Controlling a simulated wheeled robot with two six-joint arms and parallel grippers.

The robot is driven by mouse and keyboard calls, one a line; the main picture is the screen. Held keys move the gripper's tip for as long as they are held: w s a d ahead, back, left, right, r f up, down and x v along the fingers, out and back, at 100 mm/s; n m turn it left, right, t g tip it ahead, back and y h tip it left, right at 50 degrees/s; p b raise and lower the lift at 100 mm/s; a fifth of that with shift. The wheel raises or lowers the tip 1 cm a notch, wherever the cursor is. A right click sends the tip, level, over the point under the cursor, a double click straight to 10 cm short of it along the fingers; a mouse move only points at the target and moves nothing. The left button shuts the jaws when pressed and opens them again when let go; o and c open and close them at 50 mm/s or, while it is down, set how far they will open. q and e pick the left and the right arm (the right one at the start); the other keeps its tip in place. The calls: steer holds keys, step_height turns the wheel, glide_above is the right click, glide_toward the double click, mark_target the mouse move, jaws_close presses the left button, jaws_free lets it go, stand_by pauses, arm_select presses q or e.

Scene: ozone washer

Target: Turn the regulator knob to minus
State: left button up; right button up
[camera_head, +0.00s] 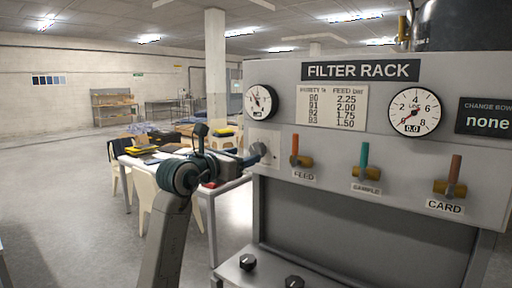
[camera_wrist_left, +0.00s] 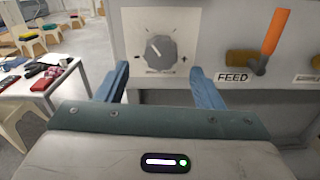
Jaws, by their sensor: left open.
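The regulator knob (camera_wrist_left: 161,48) is a grey round knob on a pale square plate of the filter rack. Its white mark points to the upper left. A minus sign shows at its lower left and a plus at its lower right. In the head view the knob (camera_head: 260,149) sits at the panel's left edge, below a gauge. My left gripper (camera_head: 244,160) is in front of it; in the left wrist view its two blue fingers (camera_wrist_left: 158,72) are apart, with the knob just above and between their tips and nothing held. Contact cannot be told. My right gripper is not in view.
Right of the knob are the orange FEED lever (camera_head: 295,151), the teal SAMPLE lever (camera_head: 364,160) and the CARD lever (camera_head: 453,175). The left gauge (camera_head: 261,101) and right gauge (camera_head: 413,112) are above. A cluttered white table (camera_head: 225,187) stands behind my left arm.

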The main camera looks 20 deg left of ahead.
mark_target(255, 151)
arm_select(q)
steer(key=p+x, duration=0.2)
steer(key=x, duration=0.3)
steer(key=shift+w+d+r, duration=0.1)
steer(key=shift+w+d, duration=0.1)
steer(key=shift+w, duration=0.15)
steer(key=shift+w+d, duration=0.1)
steer(key=shift+w, duration=0.3)
steer(key=c, duration=1)
